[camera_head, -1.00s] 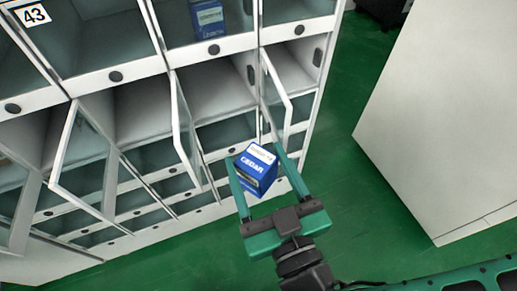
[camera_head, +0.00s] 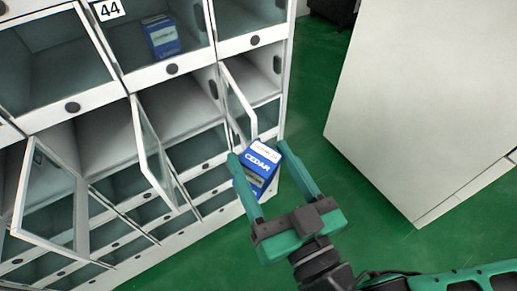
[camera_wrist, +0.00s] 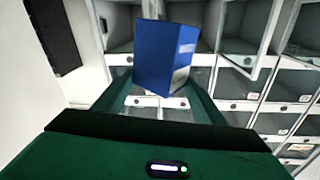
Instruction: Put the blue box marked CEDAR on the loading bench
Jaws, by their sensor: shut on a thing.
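The blue box marked CEDAR (camera_head: 261,160) is held between the two green fingers of my gripper (camera_head: 259,161) in the head view. My gripper is shut on it, and the box is in the air in front of the cabinet, clear of the shelves. In the wrist view the same blue box (camera_wrist: 163,57) stands between the fingers, with a white label part on its right side. I cannot make out a loading bench for certain in these frames.
A white cabinet with glass-door compartments (camera_head: 172,69) fills the left; several doors hang open close to my gripper. Another blue box (camera_head: 161,36) sits in a closed compartment by the label 44. A large white block (camera_head: 425,100) stands at right. Green floor (camera_head: 305,110) lies between.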

